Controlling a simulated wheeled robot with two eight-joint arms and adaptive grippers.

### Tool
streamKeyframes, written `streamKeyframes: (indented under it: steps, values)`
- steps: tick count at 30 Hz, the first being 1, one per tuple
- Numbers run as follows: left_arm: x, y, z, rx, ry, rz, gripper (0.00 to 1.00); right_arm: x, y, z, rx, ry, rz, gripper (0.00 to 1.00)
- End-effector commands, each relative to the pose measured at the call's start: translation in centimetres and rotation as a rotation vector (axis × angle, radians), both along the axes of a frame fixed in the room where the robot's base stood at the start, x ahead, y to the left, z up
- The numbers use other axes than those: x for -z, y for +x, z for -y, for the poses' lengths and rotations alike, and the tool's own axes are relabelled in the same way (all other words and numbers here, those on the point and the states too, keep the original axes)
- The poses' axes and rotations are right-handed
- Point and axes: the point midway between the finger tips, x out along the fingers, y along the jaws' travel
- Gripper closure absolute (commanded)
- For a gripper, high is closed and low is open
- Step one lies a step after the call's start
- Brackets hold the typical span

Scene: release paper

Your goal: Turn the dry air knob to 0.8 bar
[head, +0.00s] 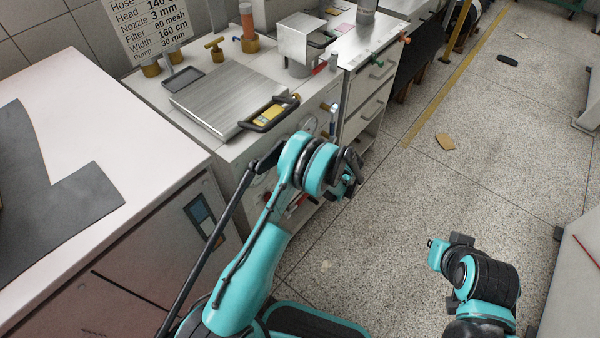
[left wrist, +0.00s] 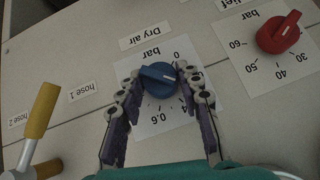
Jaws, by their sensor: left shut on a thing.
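In the left wrist view, the blue dry air knob (left wrist: 158,80) sits on a white dial (left wrist: 152,127) that appears upside down. The label "Dry air" is above it, with 0 at upper right and 0.6 below the knob. The fingers of my left gripper (left wrist: 159,72) are closed around the knob's two sides. A ridge lies across the knob, slightly tilted; which end points to the scale I cannot tell. In the head view, my left gripper (head: 350,178) is at the cabinet front, and my own arm hides the knob. My right gripper (head: 441,250) hangs over the floor.
A red knob (left wrist: 280,32) with its own dial is at upper right in the left wrist view. A yellow-handled valve (left wrist: 40,112) is at left. In the head view, a metal plate (head: 215,98) lies on the cabinet top. The floor at right is mostly clear.

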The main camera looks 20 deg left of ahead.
Motion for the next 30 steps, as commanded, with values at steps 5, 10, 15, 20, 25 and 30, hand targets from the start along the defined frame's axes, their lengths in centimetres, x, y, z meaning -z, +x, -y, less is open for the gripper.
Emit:
streamKeyframes:
  steps: [5, 10, 15, 20, 25, 30]
  values:
    - [0.10, 0.23, 0.08, -0.001, 0.047, -0.128, 0.94, 0.00, 0.00, 0.00, 0.000, 0.000, 0.000, 1.00]
    - [0.14, 0.28, 0.10, -0.001, 0.087, -0.239, 0.94, 0.00, 0.00, 0.00, 0.000, 0.000, 0.000, 1.00]
    - [0.16, 0.34, 0.11, -0.001, 0.118, -0.324, 0.94, 0.00, 0.00, 0.00, 0.000, 0.000, 0.000, 1.00]
    - [0.15, 0.35, 0.11, -0.001, 0.137, -0.374, 0.94, 0.00, 0.00, 0.00, 0.000, 0.000, 0.000, 1.00]
    - [0.16, 0.39, 0.12, 0.000, 0.146, -0.398, 0.94, 0.00, 0.00, 0.00, 0.000, 0.000, 0.000, 1.00]
    - [0.15, 0.37, 0.11, 0.001, 0.147, -0.402, 0.94, 0.00, 0.00, 0.00, 0.000, 0.000, 0.000, 1.00]
